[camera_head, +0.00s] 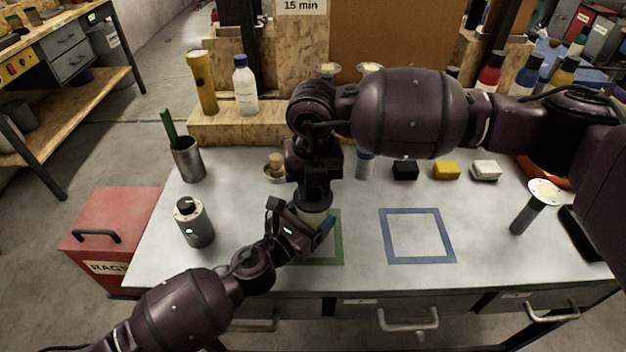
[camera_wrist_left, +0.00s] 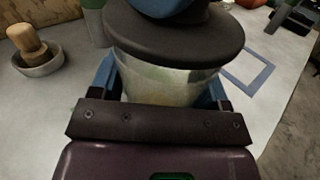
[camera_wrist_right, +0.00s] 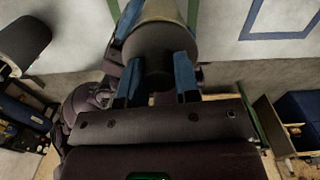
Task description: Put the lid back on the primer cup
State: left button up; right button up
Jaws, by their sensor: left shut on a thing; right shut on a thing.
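The primer cup (camera_wrist_left: 168,84) is a pale metallic cylinder between the blue fingers of my left gripper (camera_head: 312,230), which is shut on it. The dark round lid (camera_wrist_left: 180,42) covers the cup's mouth in the left wrist view. Its rim is wider than the cup, and I cannot tell whether it is fully seated. My right gripper (camera_head: 314,192) comes from above and is shut on the lid. In the right wrist view the dark lid (camera_wrist_right: 157,55) sits between the blue fingers, with the cup beyond. In the head view the grippers largely hide the cup.
The cup is over a green taped square (camera_head: 338,250). A blue taped square (camera_head: 418,260) to the right is empty. A grey canister (camera_head: 194,224) and a metal pot (camera_head: 188,160) stand left. A small bowl (camera_head: 272,178) is just behind the grippers.

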jog(key=shift+f, duration=0.6)
dwell(0.7)
jog(key=o, duration=0.9)
jog(key=shift+o, duration=0.2)
notch_tip(320, 180, up, 12)
pick_arm(q)
jog(key=o, duration=1.4)
jog(key=shift+c, duration=0.2)
jog(key=shift+s, duration=0.1)
